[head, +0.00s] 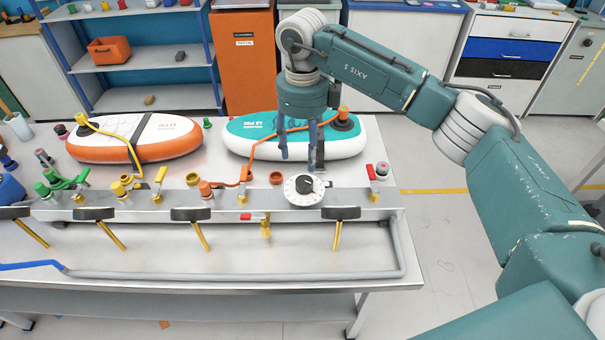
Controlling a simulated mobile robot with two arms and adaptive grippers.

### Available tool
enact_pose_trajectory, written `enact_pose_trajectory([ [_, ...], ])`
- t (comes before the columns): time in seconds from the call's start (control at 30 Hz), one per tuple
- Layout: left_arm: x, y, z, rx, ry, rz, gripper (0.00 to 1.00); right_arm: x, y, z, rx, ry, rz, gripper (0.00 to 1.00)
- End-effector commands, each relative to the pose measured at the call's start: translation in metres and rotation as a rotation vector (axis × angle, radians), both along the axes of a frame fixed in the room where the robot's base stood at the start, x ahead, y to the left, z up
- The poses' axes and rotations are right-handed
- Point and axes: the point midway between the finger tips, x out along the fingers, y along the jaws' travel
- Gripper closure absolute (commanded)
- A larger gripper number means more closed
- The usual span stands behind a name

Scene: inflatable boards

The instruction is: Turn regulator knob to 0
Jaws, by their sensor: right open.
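The regulator knob (304,189) is a white round dial with a black centre, on the front panel of the metal bench at right of centre. Its scale marks are too small to read. My right gripper (300,160) points down from above, just behind and over the knob, with its blue-grey fingers apart. It seems not to touch the knob, and nothing shows between the fingers. My left gripper is out of the picture.
A teal and white board (250,140) with an orange hose lies behind the knob; an orange and white board (150,137) lies further left. Valves and black-handled levers (190,214) line the panel. A red-topped valve (382,169) stands right of the knob.

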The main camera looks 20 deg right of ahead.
Motion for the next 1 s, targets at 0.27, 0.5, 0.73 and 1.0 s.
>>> enact_pose_trajectory([
  [0.27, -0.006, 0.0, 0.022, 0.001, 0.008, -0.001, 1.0, -0.002, 0.0, -0.051, 0.001, 0.006, 0.0, 0.47],
  [0.5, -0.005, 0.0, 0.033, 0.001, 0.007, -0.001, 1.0, -0.001, 0.001, -0.085, 0.004, 0.003, 0.002, 0.47],
  [0.73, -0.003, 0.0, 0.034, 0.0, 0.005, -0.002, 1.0, -0.001, 0.001, -0.096, 0.004, 0.0, 0.002, 0.47],
  [1.0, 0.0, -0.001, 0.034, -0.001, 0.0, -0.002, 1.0, -0.001, 0.001, -0.095, 0.004, 0.0, 0.002, 0.65],
])
